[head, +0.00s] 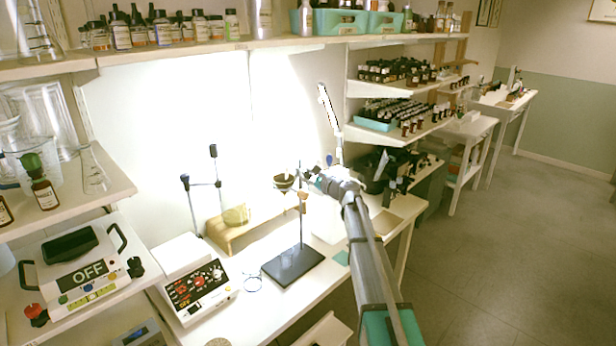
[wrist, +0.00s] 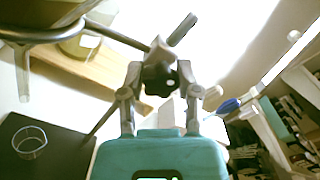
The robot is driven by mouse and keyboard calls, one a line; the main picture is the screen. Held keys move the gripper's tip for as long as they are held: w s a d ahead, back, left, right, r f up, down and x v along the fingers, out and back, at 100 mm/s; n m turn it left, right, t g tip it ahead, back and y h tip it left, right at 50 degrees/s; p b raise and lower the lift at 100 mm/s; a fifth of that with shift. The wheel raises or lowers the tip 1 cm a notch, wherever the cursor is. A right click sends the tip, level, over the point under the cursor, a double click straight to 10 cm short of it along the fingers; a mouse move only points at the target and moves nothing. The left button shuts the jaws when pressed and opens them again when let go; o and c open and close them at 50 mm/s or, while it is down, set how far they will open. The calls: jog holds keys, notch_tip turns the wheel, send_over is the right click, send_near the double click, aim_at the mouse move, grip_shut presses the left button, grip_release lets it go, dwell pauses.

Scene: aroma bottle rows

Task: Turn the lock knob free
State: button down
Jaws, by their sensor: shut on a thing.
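The lock knob (wrist: 158,78) is a dark, lobed knob on a clamp in the middle of the wrist view. My gripper (wrist: 160,72) has a finger on each side of it and is shut on it. In the head view my gripper (head: 310,176) is at the upper part of a lab stand, whose rod (head: 301,225) rises from a black base plate (head: 292,264). The knob is too small to make out there. A ring (wrist: 42,34) extends left from the clamp. A dark bowl (head: 283,182) sits at ring height beside the rod.
A wooden riser (head: 221,232) stands on the bench behind the stand, with a yellowish vessel (head: 236,216) on it. A control box (head: 197,288) is to the left. A clear glass (wrist: 29,142) shows over the base plate. Bottle shelves (head: 400,125) are at the right.

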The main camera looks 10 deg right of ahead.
jog(key=shift+n, duration=1.5)
jog(key=shift+c, duration=1.5)
grip_release()
jog(key=shift+s, duration=0.1)
jog(key=v, duration=1.1)
jog(key=shift+s+d, duration=0.25)
jog(key=shift+s, duration=0.05)
